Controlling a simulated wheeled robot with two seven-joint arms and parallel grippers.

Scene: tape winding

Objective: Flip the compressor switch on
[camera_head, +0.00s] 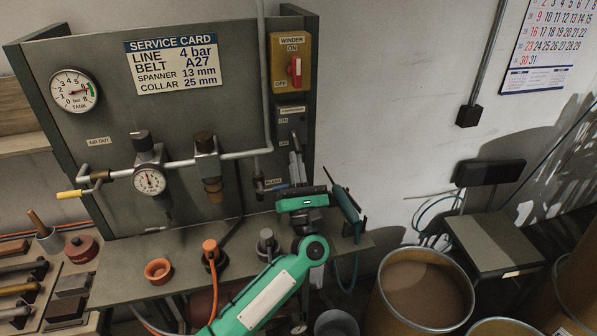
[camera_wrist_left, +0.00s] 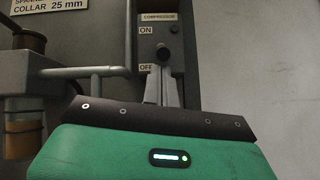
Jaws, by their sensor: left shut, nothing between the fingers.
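The compressor switch plate (camera_head: 291,112) is a grey box low on the right edge of the panel, under the yellow winder switch. In the left wrist view the compressor plate (camera_wrist_left: 147,43) carries ON above and OFF below. A dark round knob (camera_wrist_left: 163,52) sits between these labels, nearer OFF. My left gripper (camera_head: 294,144) is shut and empty, its fingers pointing up at the lower part of the plate. In the left wrist view its fingertips (camera_wrist_left: 161,72) overlap the area just below the knob; I cannot tell whether they touch it. My right gripper is not in view.
The yellow winder switch (camera_head: 284,80) with a red lever is just above. A grey pipe (camera_head: 243,154) with a gauge (camera_head: 149,181) runs to the left. A teal tool (camera_head: 345,205) hangs right of my gripper. A barrel (camera_head: 420,290) and chair (camera_head: 490,240) stand at right.

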